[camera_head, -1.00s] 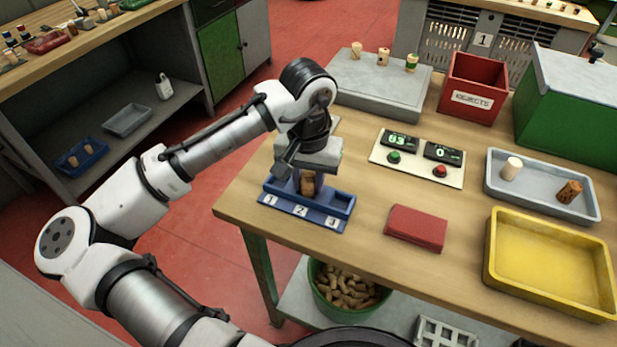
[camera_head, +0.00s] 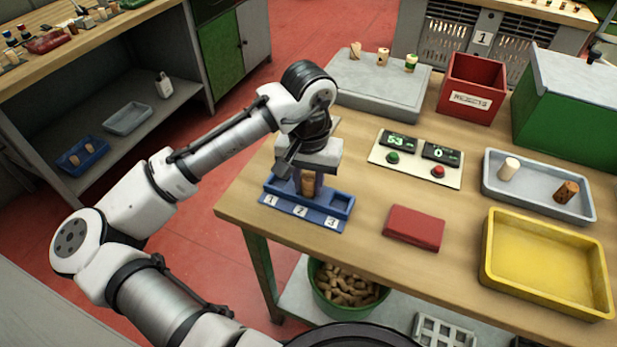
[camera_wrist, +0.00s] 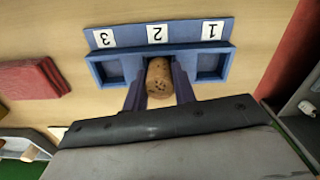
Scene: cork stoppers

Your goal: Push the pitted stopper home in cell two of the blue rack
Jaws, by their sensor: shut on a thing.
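The blue rack (camera_head: 340,204) stands near the table's left front edge, with labels 1, 2 and 3 along its front. It also shows in the wrist view (camera_wrist: 110,70), upside down. The pitted stopper (camera_head: 308,183), a brown cork with dark pits, stands upright at cell two; in the wrist view its pitted end (camera_wrist: 159,85) faces me. My gripper (camera_wrist: 160,92) is shut on the stopper, one finger on each side. The stopper's lower end is hidden, so I cannot tell how deep it sits. Cells one and three look empty.
A red pad (camera_head: 414,228) lies right of the rack. Behind are a panel with two displays (camera_head: 417,158) and a grey block (camera_head: 377,90). A grey tray (camera_head: 541,200) with two corks and an empty yellow tray (camera_head: 548,305) are at right.

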